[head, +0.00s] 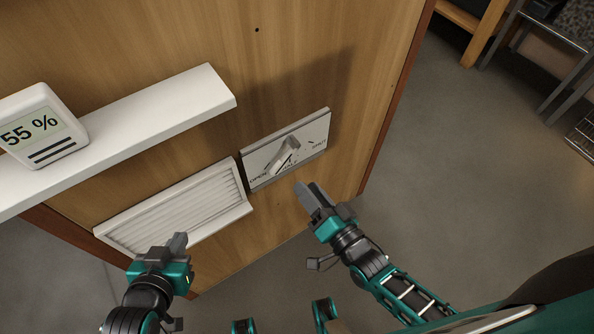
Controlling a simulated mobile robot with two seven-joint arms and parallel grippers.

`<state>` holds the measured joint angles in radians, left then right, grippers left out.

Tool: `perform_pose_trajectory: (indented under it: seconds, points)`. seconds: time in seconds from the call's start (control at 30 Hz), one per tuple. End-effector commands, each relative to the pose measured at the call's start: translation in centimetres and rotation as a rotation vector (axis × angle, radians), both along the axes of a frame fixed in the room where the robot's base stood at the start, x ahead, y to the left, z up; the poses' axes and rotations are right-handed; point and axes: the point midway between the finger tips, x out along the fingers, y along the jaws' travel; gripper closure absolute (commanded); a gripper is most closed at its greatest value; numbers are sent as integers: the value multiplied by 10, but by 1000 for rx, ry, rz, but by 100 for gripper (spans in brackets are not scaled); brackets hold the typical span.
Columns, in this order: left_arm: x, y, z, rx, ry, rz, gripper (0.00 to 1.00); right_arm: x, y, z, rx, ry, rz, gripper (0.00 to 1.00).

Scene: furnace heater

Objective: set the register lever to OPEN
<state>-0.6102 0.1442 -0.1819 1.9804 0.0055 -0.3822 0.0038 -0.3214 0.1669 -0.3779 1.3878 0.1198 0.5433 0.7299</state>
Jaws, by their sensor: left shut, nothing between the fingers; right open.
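The register lever (287,153) is a light grey handle on a pale plate (318,133) fixed to the wooden panel. The plate reads OPEN at its lower left and SHUT at its right. The lever's exact setting between the two words is hard to tell. My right gripper (311,193) is open and empty, just below and right of the plate, apart from the lever. My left gripper (178,242) is shut and empty, in front of the louvred vent's lower edge, well left of the lever.
The white louvred register (180,208) sits left of the lever plate. A white shelf (175,107) juts out above it and carries a display (38,125) reading 55 %. The panel ends at a right edge; open floor (470,190) lies beyond. Metal racks stand at the upper right.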

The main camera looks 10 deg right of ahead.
Motion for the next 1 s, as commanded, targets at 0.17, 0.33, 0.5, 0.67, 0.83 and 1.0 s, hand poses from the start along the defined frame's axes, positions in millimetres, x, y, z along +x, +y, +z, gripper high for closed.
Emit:
perform_pose_trajectory:
  seconds: [0.17,0.33,0.5,0.67,0.83,1.0]
  points:
    - [-1,2,0,2,2,2,100,-28,-10,0,0,1,0,57]
    - [-2,2,1,2,0,3,100,-39,-14,0,0,-1,-1,57]
    - [-2,2,0,3,1,4,100,-40,-15,0,1,-2,-1,57]
    - [-2,3,0,3,1,4,100,-40,-15,0,0,-1,-1,57]
    - [-2,3,0,3,2,4,100,-40,-15,0,0,-1,-1,57]
    - [-2,3,2,4,2,5,100,-39,-14,3,-31,10,-2,57]
